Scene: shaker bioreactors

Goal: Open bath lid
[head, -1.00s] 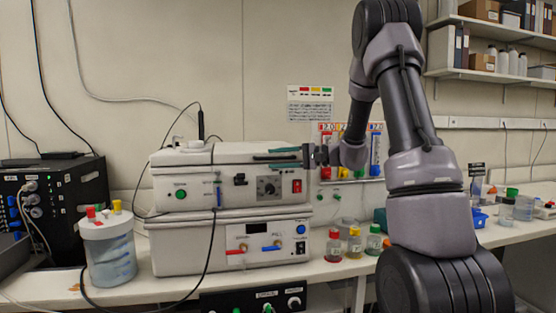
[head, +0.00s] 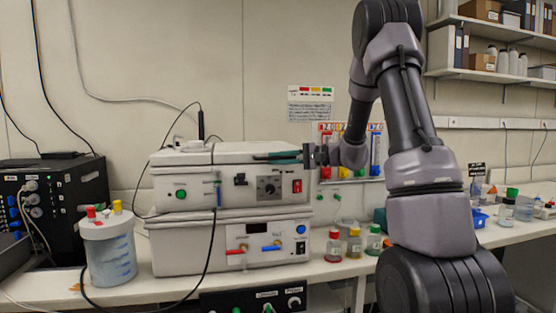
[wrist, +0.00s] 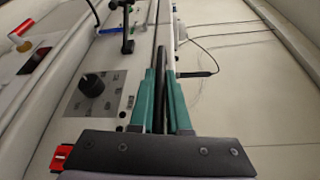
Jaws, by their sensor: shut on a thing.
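The bath is the upper white box (head: 165,197) of two stacked units in the head view, with a green button, a dial and a red switch on its front. Its pale lid (head: 190,157) lies flat on top and looks closed. A dark bar handle (wrist: 163,45) runs along the lid's front edge. My gripper (head: 272,157) reaches in from the right, level with the lid edge. In the wrist view its teal fingers (wrist: 159,78) are shut on the dark handle, one on each side. The fingers hide part of the handle.
A second white unit (head: 185,253) stands beneath the bath. A lidded vessel (head: 108,257) stands at left, and small capped bottles (head: 354,243) stand at right on the bench. A black cable hangs in front of the units.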

